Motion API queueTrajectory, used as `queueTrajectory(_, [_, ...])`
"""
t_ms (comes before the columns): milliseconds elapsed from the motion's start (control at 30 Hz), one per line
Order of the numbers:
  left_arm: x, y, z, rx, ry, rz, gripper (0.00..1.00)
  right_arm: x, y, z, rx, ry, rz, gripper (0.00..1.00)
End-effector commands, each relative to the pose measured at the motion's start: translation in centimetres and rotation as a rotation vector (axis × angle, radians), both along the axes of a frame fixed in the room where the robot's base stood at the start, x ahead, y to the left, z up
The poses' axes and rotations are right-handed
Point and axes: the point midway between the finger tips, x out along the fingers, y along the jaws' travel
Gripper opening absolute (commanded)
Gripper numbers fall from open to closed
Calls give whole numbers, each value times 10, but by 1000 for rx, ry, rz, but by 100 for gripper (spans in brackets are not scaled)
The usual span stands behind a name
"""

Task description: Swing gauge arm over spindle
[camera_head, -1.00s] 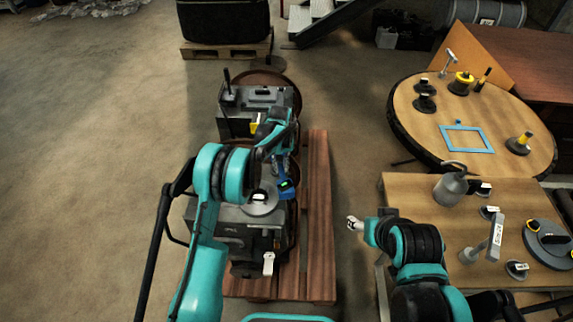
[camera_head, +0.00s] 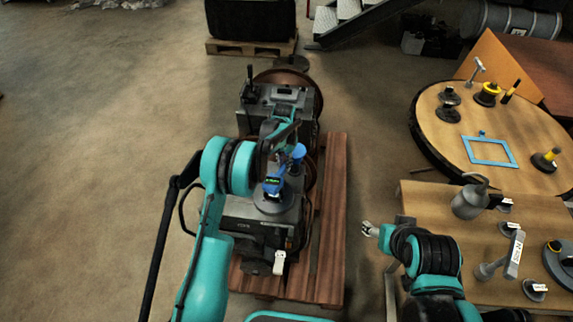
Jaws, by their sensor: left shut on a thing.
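The blue gauge (camera_head: 273,187) with a small green display is over the round grey spindle disc (camera_head: 268,205) on top of the near engine block. Whether it touches the disc cannot be told. A blue part of the gauge arm (camera_head: 298,152) shows behind and to the right of it. My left gripper (camera_head: 289,163) is at the gauge arm, small and partly hidden by my own forearm, and shut on it. My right gripper (camera_head: 370,229) is empty in the gap between the pallet and the near table; its finger gap is too small to judge.
The engine (camera_head: 255,232) stands on a red-brown wooden pallet (camera_head: 329,230). At right, a near table (camera_head: 430,193) holds a grey can (camera_head: 469,201) and several tools. Behind it is a round table (camera_head: 450,140) with a blue frame (camera_head: 489,151). The floor at left is clear.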

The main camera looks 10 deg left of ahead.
Motion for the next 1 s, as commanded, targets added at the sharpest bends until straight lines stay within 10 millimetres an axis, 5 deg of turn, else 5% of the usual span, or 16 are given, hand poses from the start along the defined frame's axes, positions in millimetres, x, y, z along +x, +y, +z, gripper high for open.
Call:
queueTrajectory(467, [1, 2, 0, 2, -3, -14, 0, 0, 0, 0, 0, 0, 0, 60])
queueTrajectory(500, [1, 2, 0, 2, -3, -14, 25, 0, 0, 0, 0, 0, 0, 60])
queueTrajectory(567, [1, 2, 0, 1, -3, -13, 38, 0, 0, 0, 0, 0, 0, 60])
queueTrajectory(1000, [1, 1, 13, 1, -1, -13, 38, 0, 0, 0, 0, 0, 0, 60])
